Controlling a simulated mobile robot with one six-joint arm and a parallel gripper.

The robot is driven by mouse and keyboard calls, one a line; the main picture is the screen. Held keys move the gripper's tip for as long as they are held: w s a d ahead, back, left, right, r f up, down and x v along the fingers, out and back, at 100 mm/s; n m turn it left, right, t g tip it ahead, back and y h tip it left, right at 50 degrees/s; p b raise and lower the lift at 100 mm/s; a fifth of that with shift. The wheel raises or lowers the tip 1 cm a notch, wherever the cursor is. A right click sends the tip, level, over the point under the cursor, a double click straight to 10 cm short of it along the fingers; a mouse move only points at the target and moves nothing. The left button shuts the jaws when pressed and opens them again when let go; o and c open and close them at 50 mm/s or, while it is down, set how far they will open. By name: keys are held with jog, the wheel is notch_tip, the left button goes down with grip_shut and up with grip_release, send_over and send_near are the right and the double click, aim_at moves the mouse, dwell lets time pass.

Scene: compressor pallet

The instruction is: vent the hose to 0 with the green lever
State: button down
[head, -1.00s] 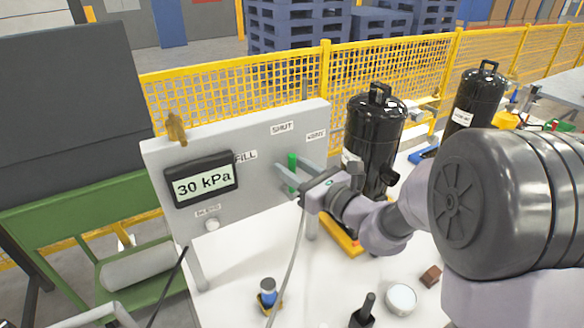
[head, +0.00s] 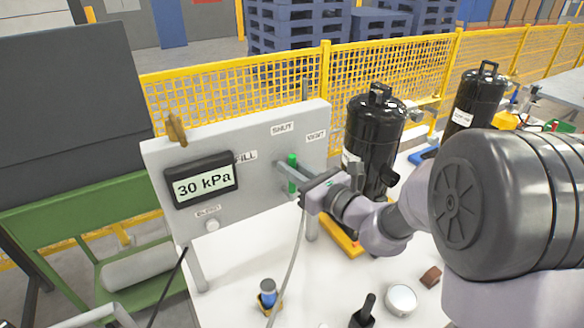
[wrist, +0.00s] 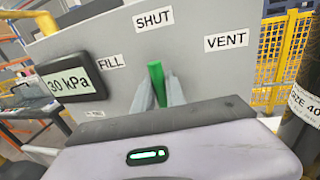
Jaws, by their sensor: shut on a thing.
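The green lever (head: 292,172) stands on the grey panel (head: 256,188), pointing up toward the SHUT label (head: 283,128). The VENT label (head: 315,136) is to its right. My gripper (head: 288,176) is at the lever, with its fingers on either side of it and shut on it. In the wrist view the green lever (wrist: 157,82) shows between the two grey fingers, about upright; its lower part is hidden. The gauge (head: 202,181) on the panel reads 30 kPa, and the wrist view shows the same reading on the gauge (wrist: 68,81).
A black compressor (head: 374,140) stands right behind my gripper.

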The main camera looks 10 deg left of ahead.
jog(key=shift+d, duration=0.1)
dwell(0.7)
jog(key=w+d+m+p, duration=0.1)
jog(key=m, duration=0.1)
jog(key=w+d+f+m+t+p, duration=0.1)
jog(key=d+m+p, duration=0.1)
jog(key=m, duration=0.1)
jog(key=w+d+f+m+p, duration=0.1)
jog(key=m+p, duration=0.1)
jog(key=m, duration=0.1)
jog(key=shift+w+d+y, duration=0.3)
jog(key=shift+w+d+f+m+t+p, duration=0.2)
jog(key=shift+f+m+t+p, duration=0.15)
jog(key=shift+m, duration=0.3)
jog(key=shift+w+d+f+m+t+p, duration=0.1)
jog(key=shift+d+f+m+t+p, duration=0.15)
jog(key=shift+m, duration=0.4)
jog(key=c, duration=1.4)
grip_release()
jog(key=shift+o, duration=0.2)
